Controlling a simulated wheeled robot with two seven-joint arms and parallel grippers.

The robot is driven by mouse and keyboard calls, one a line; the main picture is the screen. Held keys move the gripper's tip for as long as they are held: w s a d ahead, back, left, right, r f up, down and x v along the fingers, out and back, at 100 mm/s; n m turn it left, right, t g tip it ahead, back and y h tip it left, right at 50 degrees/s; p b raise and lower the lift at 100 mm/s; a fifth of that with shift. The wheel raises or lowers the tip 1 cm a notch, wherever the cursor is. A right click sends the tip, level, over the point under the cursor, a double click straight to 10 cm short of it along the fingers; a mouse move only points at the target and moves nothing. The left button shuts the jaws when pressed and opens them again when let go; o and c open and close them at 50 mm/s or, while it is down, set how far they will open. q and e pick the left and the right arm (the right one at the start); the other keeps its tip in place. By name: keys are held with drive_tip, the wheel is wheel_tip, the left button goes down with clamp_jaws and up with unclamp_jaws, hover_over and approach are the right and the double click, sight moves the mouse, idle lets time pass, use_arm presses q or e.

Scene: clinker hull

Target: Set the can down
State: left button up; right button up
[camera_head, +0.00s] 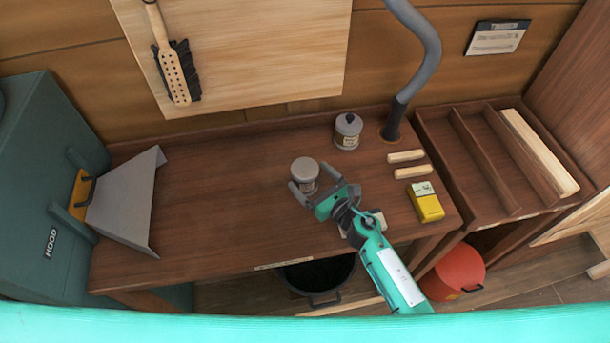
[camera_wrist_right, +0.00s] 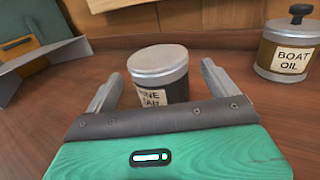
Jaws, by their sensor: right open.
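A can with a grey lid (camera_head: 305,171) stands upright on the wooden workbench (camera_head: 220,200). It also shows in the right wrist view (camera_wrist_right: 159,70), with a partly hidden label. My right gripper (camera_head: 313,179) is open, with one finger on each side of the can. In the right wrist view the fingers (camera_wrist_right: 160,88) stand apart from the can, with a gap showing on both sides. The lower part of the can is hidden behind the gripper body. My left gripper is not in view.
A boat oil can (camera_head: 347,135) stands behind and to the right. Two pale wood blocks (camera_head: 408,164) and a yellow box (camera_head: 425,203) lie at the right. A grey metal hood (camera_head: 130,200) is at the left. The bench's left-middle is clear.

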sight(297, 161)
drive_tip(key=x, duration=0.3)
drive_tip(key=shift+w+a, duration=0.15)
drive_tip(key=shift+a, duration=0.1)
drive_tip(key=shift+r, duration=0.1)
drive_tip(key=c, duration=1.4)
drive_tip(key=shift+r+p, duration=0.4)
drive_tip(key=shift+r, duration=0.05)
drive_tip(key=shift+d+r+p, duration=0.15)
drive_tip(key=shift+r+p, duration=6)
drive_tip(key=shift+r, duration=3.3)
